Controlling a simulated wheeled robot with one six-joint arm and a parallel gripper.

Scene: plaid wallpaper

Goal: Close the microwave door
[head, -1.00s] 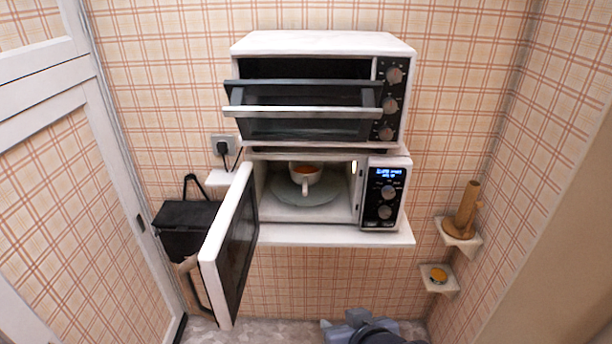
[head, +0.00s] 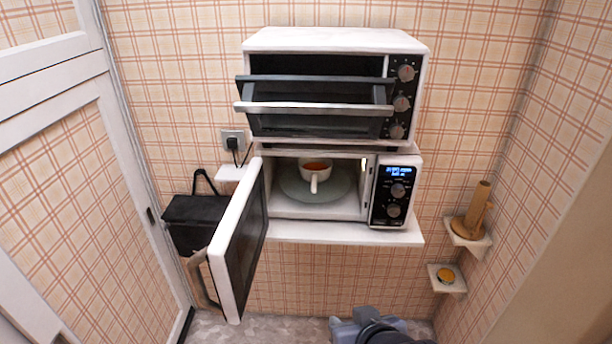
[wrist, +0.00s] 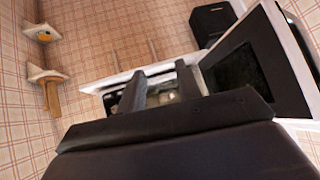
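The microwave (head: 317,212) stands on a white wall shelf, its door (head: 243,245) swung wide open to the left, with a curved handle (head: 200,280) on its outer side. A white cup (head: 315,172) of brown liquid sits on the glass turntable (head: 295,187) inside. The open door also shows at the right of the wrist view (wrist: 262,65). My gripper (wrist: 161,84) is open, with a clear gap between its fingers, and appears apart from the door. In the head view only part of my arm shows at the bottom edge; the fingertips cannot be made out.
A toaster oven (head: 335,40) with its door partly lowered is above the microwave. A black bag (head: 196,225) hangs behind the door, near a white panelled door (head: 60,130). Small corner shelves (head: 470,240) at right hold a wooden object (head: 476,212) and a yellow-topped item (head: 446,275).

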